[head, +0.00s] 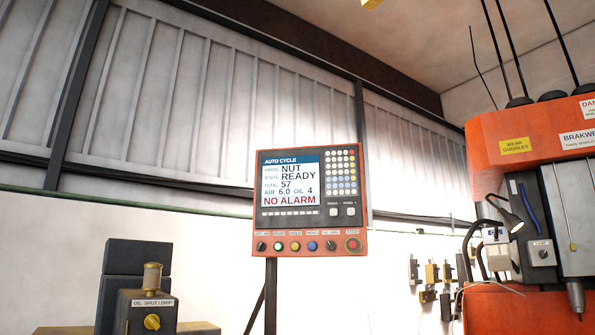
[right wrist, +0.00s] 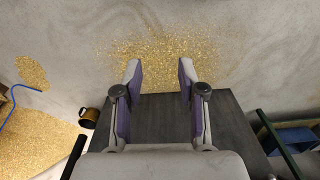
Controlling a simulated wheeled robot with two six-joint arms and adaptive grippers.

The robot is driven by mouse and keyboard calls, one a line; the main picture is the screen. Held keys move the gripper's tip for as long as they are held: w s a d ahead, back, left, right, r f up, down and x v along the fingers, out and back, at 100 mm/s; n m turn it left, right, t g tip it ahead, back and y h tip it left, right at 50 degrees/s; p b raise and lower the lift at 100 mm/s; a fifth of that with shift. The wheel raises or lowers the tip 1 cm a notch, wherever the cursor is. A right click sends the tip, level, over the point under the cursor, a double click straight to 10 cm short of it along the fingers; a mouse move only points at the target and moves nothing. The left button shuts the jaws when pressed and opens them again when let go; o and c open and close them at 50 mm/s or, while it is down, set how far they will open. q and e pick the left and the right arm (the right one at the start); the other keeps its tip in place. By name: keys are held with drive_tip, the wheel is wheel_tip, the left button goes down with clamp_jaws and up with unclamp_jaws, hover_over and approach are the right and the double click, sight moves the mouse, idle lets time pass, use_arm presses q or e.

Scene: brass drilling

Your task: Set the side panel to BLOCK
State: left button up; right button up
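The orange side panel (head: 262,190) stands on a post in the middle of the head view. A keypad (head: 341,172) of small round keys is right of the screen, with two white buttons (head: 342,211) below. A lower row holds black knobs, green, yellow and blue buttons (head: 312,246) and a red button (head: 352,245). My right gripper (right wrist: 159,72) is open and empty in the right wrist view, far from any panel. My left gripper is out of view.
An orange drilling machine (head: 485,145) stands at the right with a lamp and spindle. An OIL SHUT/DRIP unit (head: 150,318) is at lower left. The right wrist view shows brass chips (right wrist: 160,60) on the floor and a mug (right wrist: 89,117).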

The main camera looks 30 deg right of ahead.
clamp_jaws()
idle(1.3)
